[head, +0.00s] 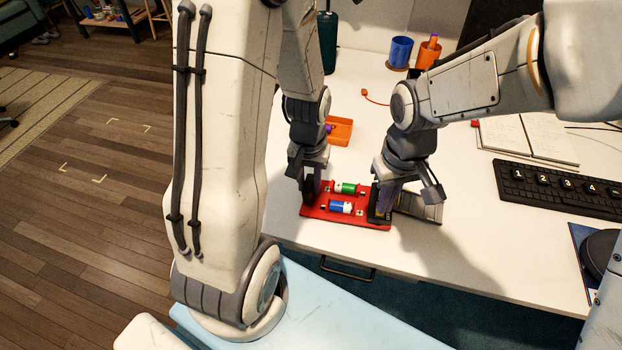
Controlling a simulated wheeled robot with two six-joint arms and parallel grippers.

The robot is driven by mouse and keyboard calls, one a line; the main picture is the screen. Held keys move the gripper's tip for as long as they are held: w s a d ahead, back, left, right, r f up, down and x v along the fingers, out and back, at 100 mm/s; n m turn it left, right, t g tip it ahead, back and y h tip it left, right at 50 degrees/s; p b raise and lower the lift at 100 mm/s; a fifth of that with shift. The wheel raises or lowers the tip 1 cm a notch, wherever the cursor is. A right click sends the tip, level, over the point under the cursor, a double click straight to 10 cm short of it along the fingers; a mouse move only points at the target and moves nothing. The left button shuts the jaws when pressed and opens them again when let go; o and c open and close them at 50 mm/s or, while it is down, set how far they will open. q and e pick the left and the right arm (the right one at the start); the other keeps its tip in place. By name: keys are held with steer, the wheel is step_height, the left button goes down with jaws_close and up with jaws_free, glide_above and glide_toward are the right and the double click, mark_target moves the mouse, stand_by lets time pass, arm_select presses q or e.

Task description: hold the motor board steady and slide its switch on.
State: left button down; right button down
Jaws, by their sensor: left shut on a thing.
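The motor board (318,213) is a red flat board lying on the white desk near its front edge. It carries a green-and-white cell and a blue-and-white cell. My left gripper (311,192) is shut on the board's left end. My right gripper (381,212) points down at the board's right end, with its dark fingers over or against it. I cannot tell whether those fingers touch the board or how far apart they are. The switch cannot be made out; the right gripper covers that end.
An orange tray (341,131) lies behind the board. A blue cup (400,51) and an orange cup (426,57) stand at the back. An open notebook (530,138) and a black keyboard (560,190) lie to the right.

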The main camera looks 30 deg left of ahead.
arm_select(q)
steer(key=shift+s+f, duration=0.1)
steer(key=shift+s, duration=0.05)
arm_select(e)
steer(key=shift+f, duration=2.15)
